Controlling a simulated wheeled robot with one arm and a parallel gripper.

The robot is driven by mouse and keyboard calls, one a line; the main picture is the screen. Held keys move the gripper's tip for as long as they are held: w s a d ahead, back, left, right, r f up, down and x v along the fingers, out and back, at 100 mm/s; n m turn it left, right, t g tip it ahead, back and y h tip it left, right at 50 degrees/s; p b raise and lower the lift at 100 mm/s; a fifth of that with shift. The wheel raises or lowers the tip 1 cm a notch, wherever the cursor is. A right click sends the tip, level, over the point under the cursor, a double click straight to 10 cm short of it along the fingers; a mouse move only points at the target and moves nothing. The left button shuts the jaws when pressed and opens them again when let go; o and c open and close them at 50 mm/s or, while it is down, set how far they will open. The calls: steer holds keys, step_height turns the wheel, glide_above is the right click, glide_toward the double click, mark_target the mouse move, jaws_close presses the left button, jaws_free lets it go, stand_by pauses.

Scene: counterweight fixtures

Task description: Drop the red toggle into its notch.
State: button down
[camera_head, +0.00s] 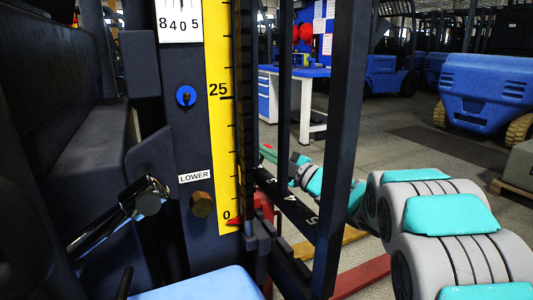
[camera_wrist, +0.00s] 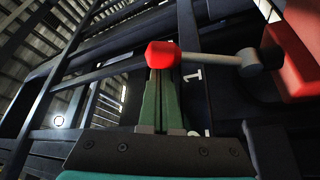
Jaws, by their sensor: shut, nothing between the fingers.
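The red toggle's knob (camera_wrist: 163,55) shows in the wrist view at the end of a grey rod (camera_wrist: 215,60). The rod runs right to a round grey joint beside a red block (camera_wrist: 298,48). My gripper (camera_wrist: 160,76) has its green fingers together, with their tips right at the knob's near side. I cannot tell whether they touch it. A dark plate with white numbers (camera_wrist: 195,98) lies beside the fingers. In the head view my gripper (camera_head: 268,154) is partly hidden by the mast bars, and the numbered plate (camera_head: 288,205) slopes below it. The notch is not clearly visible.
Dark upright bars (camera_head: 345,130) stand between the head camera and my gripper. A yellow scale (camera_head: 221,110), a "LOWER" label (camera_head: 194,178) and a chrome lever (camera_head: 130,210) are at left. A blue workbench (camera_head: 297,72) and blue forklifts (camera_head: 488,88) stand behind, with open floor between.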

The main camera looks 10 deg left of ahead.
steer(key=shift+w+d+f+m, duration=0.25)
steer(key=shift+d+m, duration=0.15)
steer(key=shift+m, duration=0.3)
steer(key=w+d+f+m+t+h, duration=0.2)
steer(key=m+t, duration=0.5)
steer(key=m, duration=0.5)
steer(key=shift+w+d+f+m+h, duration=0.3)
steer(key=shift+w+d+f, duration=0.2)
steer(key=shift+d+f, duration=1)
steer(key=shift+a+f, duration=0.25)
steer(key=shift+a, duration=0.05)
